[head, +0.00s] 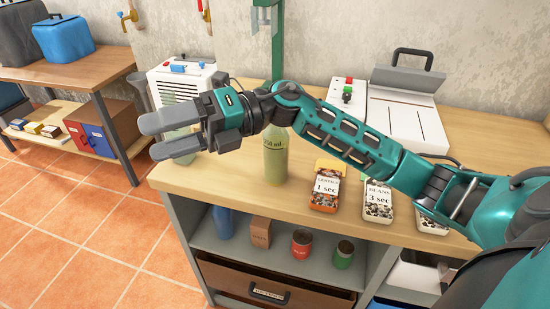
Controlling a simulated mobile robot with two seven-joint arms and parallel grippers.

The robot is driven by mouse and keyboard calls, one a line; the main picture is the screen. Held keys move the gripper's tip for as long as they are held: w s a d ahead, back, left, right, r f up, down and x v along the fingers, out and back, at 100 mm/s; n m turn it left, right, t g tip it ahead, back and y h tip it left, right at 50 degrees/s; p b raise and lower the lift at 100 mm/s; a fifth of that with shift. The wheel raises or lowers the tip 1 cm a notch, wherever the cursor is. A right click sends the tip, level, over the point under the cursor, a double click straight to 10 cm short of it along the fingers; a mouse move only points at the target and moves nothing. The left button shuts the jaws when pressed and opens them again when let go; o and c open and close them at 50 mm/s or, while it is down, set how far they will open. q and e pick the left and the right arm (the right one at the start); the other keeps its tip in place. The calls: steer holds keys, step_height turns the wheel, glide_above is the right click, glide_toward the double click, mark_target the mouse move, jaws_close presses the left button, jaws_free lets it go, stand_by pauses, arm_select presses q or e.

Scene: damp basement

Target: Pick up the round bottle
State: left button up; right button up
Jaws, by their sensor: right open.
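A green round-bodied bottle (275,160) stands upright on the wooden worktop, with the text "ml" partly visible near its top; my right arm hides its upper part. A second pale green see-through object (183,129), perhaps another bottle, shows behind my right gripper; its shape is mostly hidden. My right gripper (152,138) is open, with its two grey fingers pointing left, above the left end of the worktop. The fingers appear empty and lie left of the round bottle, apart from it. My left gripper is out of view.
A white device (182,80) and a white press-like machine (405,115) stand behind. A shelf below holds several cans. A green post (278,60) rises behind the arm.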

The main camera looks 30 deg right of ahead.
steer(key=w+d+r+n+t+h+b, duration=0.1)
steer(key=d+r+n+h, duration=0.1)
steer(key=d+h, duration=0.8)
steer(key=w+d+r+n+t+h+b, duration=0.15)
steer(key=d+h, duration=0.35)
steer(key=d, duration=0.9)
glide_above(276, 146)
steer(key=w+d, duration=0.1)
steer(key=d, duration=0.1)
steer(key=shift+g, duration=0.35)
step_height(276, 146, down, 5)
steer(key=shift+w+d+r, duration=0.1)
steer(key=shift+d+r, duration=0.05)
steer(key=shift+r, duration=0.05)
steer(key=shift+d+b+x, duration=0.1)
steer(key=shift+b+x, duration=0.1)
steer(key=shift+x, duration=1.35)
steer(key=shift+d+b+x, duration=0.15)
steer(key=shift+b+x, duration=0.05)
steer(key=shift+x, duration=1.3)
steer(key=shift+f, duration=0.1)
jaws_close()
